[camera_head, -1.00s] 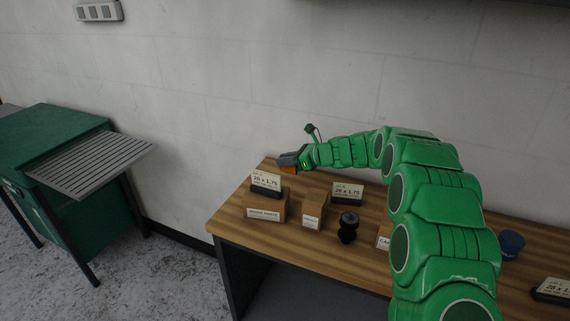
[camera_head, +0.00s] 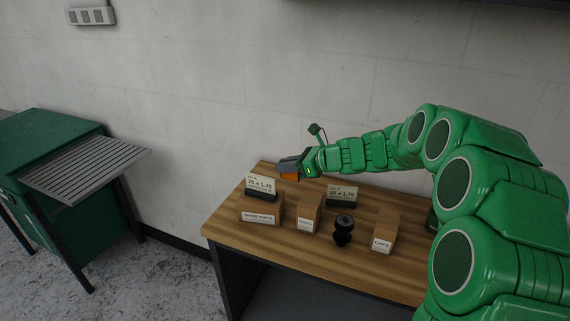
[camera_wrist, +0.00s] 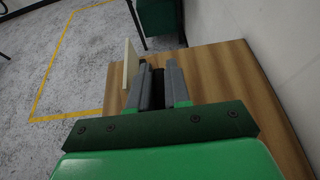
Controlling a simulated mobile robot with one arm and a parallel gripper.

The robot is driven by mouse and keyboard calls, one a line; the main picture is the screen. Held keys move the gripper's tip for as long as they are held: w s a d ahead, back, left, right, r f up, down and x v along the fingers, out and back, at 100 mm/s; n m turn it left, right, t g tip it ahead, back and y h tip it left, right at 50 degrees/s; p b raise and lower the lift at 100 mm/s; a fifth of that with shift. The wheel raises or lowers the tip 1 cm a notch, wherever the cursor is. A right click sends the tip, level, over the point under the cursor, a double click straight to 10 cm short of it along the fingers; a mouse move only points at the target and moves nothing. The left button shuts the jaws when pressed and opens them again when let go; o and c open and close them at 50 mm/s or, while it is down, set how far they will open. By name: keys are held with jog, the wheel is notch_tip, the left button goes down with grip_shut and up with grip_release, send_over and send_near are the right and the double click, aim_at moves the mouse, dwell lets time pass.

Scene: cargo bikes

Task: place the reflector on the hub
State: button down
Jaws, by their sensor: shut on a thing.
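The reflector (camera_head: 289,176) is a small orange piece at the tip of my gripper (camera_head: 287,168). My gripper is shut on it, above the back left part of the workbench. In the wrist view the gripper's two grey fingers (camera_wrist: 162,85) point away with a dark gap between them; the orange piece cannot be made out there. The hub (camera_head: 343,230) appears to be the black spool-shaped part standing upright on the bench, to the right of and nearer than my gripper, apart from it.
The wooden workbench (camera_head: 285,254) holds a spare parts box (camera_head: 261,216), a small box (camera_head: 308,218), a caps box (camera_head: 384,238) and two size signs (camera_head: 261,185) (camera_head: 342,195). A sign card (camera_wrist: 130,70) stands beside the fingers. A green cabinet (camera_head: 85,215) stands left.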

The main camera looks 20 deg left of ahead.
jog(key=s+d+r, duration=0.5)
jog(key=s+d, duration=0.5)
jog(key=d, duration=0.2)
jog(key=s+d+r, duration=0.5)
jog(key=s+d, duration=0.5)
jog(key=d, duration=0.2)
send_over(341, 219)
jog(key=s, duration=0.1)
jog(key=f, duration=0.8)
jog(key=shift+s+d+f, duration=0.15)
jog(key=shift+d+f, duration=0.1)
jog(key=shift+f, duration=0.1)
jog(key=shift+w+a+f, duration=0.2)
jog(key=shift+w+f, duration=0.4)
jog(key=shift+f, duration=1.75)
jog(key=shift+f, duration=0.1)
jog(key=c, duration=1.1)
grip_release()
